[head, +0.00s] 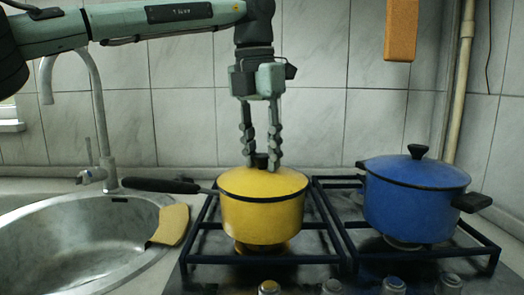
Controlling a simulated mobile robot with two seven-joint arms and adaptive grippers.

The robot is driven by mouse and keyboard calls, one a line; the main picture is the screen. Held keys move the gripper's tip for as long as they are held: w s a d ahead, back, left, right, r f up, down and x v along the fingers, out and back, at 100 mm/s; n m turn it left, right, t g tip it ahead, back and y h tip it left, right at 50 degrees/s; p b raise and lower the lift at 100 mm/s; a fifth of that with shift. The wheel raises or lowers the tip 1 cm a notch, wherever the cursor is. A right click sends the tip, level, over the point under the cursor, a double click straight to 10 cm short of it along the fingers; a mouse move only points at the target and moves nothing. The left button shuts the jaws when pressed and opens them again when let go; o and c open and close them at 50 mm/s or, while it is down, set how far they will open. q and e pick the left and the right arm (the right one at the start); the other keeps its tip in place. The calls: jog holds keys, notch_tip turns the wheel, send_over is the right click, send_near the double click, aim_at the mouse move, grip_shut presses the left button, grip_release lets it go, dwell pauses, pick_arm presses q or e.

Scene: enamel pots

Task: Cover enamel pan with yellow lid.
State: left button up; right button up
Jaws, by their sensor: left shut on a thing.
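The yellow enamel pan (262,220) stands on the left part of the stove, its long black handle (160,185) pointing left. The yellow lid (284,181) is on top of it, roughly level, and covers the opening. A dark rim line runs between lid and pan; I cannot tell whether the lid rests fully on it. My left gripper (261,161) comes down from above and is shut on the lid's dark knob, which shows between the fingertips. My right gripper is not in view.
A blue pot (415,205) with a blue lid stands on the right burner. A sink (75,245) with a faucet (100,120) is at the left, a yellow sponge-like piece (172,224) on its edge. An orange block (400,30) hangs at upper right. Stove knobs line the front.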

pick_arm(q)
jog(key=o, duration=1.2)
jog(key=shift+r, duration=0.1)
jog(key=r, duration=0.8)
jog(key=s+r, duration=0.1)
jog(key=r, duration=0.2)
jog(key=shift+a+r, duration=0.4)
